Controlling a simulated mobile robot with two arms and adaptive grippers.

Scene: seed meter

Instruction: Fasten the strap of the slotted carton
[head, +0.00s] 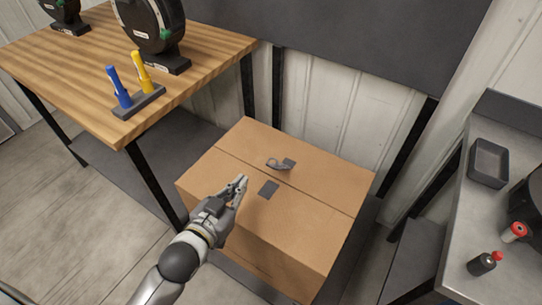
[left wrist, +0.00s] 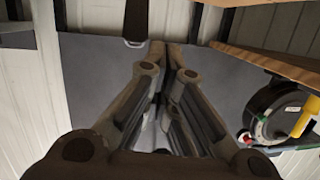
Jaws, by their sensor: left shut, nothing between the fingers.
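The closed brown carton (head: 300,225) stands in the middle of the head view, with a seam across its top. A short grey strap (head: 275,162) with a curled end sits on the far flap. A dark grey square patch (head: 269,188) lies on the near flap, across the seam from the strap. My left gripper (head: 241,181) is shut and empty, over the carton's left part, left of the patch. Its closed fingers also show in the left wrist view (left wrist: 164,50). I cannot tell whether it touches the carton. My right gripper is not in view.
A wooden table (head: 205,50) at upper left bears a holder with a blue marker (head: 118,88) and a yellow marker (head: 142,72), and round dark devices. A grey counter (head: 457,215) at right carries a tray (head: 489,164) and small bottles. A dark panel hangs behind the carton.

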